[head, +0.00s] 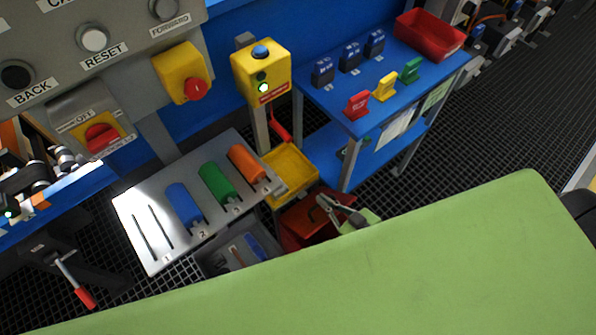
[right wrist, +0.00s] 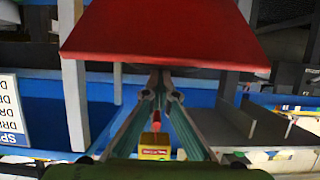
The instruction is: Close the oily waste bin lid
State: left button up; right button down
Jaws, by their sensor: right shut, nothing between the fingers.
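The red oily waste bin (head: 296,226) stands on the dark grid floor below the yellow tray, partly hidden by the green surface in front. My right gripper (head: 321,203) is at the bin's top right, shut and empty. In the right wrist view its fingers (right wrist: 160,88) come together just below a broad flat red panel (right wrist: 160,35), which looks like the bin lid. I cannot tell the lid's exact angle or whether the fingers touch it. My left gripper is not in view.
A yellow tray (head: 291,172) sits just behind the bin. A blue table (head: 390,87) stands behind it to the right. A metal plate (head: 150,213) with coloured handles is at the left. The large green surface (head: 400,275) fills the foreground.

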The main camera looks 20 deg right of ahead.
jog(key=s+f, duration=0.1)
jog(key=s+d+f, duration=0.1)
jog(key=s, duration=0.1)
jog(key=shift+f+b, duration=0.2)
jog(key=shift+b, duration=0.15)
jog(key=shift+s+d+f, duration=0.2)
jog(key=shift+s+f, duration=0.2)
jog(key=shift+s, duration=0.05)
jog(key=shift+s+d+f, duration=0.2)
jog(key=shift+s+f, duration=0.2)
jog(key=shift+s, duration=0.05)
